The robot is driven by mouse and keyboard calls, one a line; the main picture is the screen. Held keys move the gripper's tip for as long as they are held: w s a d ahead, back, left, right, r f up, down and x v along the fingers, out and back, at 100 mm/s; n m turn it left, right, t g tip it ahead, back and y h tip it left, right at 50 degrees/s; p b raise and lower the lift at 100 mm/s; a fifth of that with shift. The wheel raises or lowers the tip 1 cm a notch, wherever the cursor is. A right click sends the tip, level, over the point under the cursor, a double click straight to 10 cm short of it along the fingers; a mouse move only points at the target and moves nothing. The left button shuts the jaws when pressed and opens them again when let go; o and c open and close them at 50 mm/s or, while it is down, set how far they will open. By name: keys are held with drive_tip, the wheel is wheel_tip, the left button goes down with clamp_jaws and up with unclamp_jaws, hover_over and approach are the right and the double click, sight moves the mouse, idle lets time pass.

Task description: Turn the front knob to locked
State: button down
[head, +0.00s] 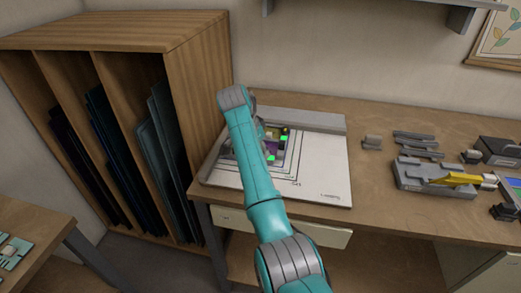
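I cannot make out the front knob in the head view. A white board (325,178) with printed lines lies on the bench, with a grey bar (318,121) along its back edge. My teal arm reaches over the board. Beside the arm, a small cluster of dark, purple, yellow and green parts (275,146) shows on or just above the board. The arm hides much of this cluster. My gripper is largely hidden behind the arm, and I cannot separate its fingers from the cluster. Whether it touches anything is not visible.
A wooden rack (205,75) with dark sheets stands to the left, close to the board. Grey fixtures and a yellow-handled tool (452,180) sit on the bench (385,205) at right. A shelf hangs above. The bench between board and fixtures is mostly clear.

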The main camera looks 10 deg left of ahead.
drive_tip(key=c, duration=0.8)
unclamp_jaws()
drive_tip(key=shift+r, duration=0.1)
drive_tip(key=v, duration=0.7)
drive_tip(key=shift+r, duration=0.15)
